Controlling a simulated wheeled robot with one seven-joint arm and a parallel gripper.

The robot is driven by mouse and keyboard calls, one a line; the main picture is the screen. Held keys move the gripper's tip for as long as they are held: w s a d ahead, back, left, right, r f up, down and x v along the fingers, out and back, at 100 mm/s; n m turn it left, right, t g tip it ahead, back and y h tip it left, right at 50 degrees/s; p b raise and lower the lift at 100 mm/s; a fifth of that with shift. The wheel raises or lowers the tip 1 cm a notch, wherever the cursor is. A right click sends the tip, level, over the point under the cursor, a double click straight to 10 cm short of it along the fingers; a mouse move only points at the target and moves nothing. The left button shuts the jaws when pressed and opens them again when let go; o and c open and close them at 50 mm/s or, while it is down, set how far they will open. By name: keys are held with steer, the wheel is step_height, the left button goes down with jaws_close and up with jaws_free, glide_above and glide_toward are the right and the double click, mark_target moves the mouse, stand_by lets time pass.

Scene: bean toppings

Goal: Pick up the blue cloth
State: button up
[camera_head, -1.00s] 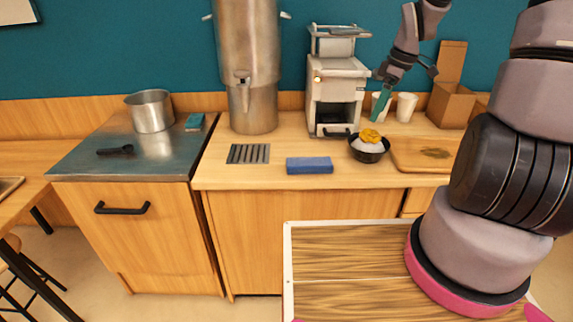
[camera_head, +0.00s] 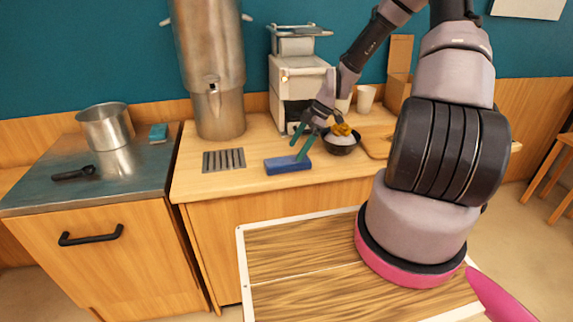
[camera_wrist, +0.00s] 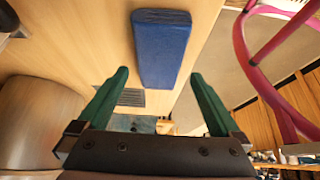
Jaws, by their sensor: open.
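The blue cloth (camera_head: 288,165) is a flat, folded-looking blue block lying on the wooden counter near its front edge. It also shows in the wrist view (camera_wrist: 160,48), beyond my fingertips and between their lines. My gripper (camera_head: 302,144) is open and empty, with its green fingers pointing down over the cloth's right part in the head view. In the wrist view my gripper (camera_wrist: 160,75) has its two green fingers spread wider than the cloth. I cannot tell how high the fingertips are above the cloth.
A black bowl (camera_head: 342,149) with white and yellow food stands just right of the cloth. A metal grate (camera_head: 223,160) lies to its left. A white machine (camera_head: 292,90) and a steel urn (camera_head: 218,115) stand behind. White cups (camera_head: 365,98) stand at the back right.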

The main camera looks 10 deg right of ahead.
mark_target(289, 159)
steer(key=x, duration=0.5)
steer(key=shift+w+a+f, duration=0.1)
steer(key=shift+w+a, duration=0.05)
steer(key=c, duration=1.1)
step_height(289, 159, up, 10)
steer(key=shift+r, duration=0.1)
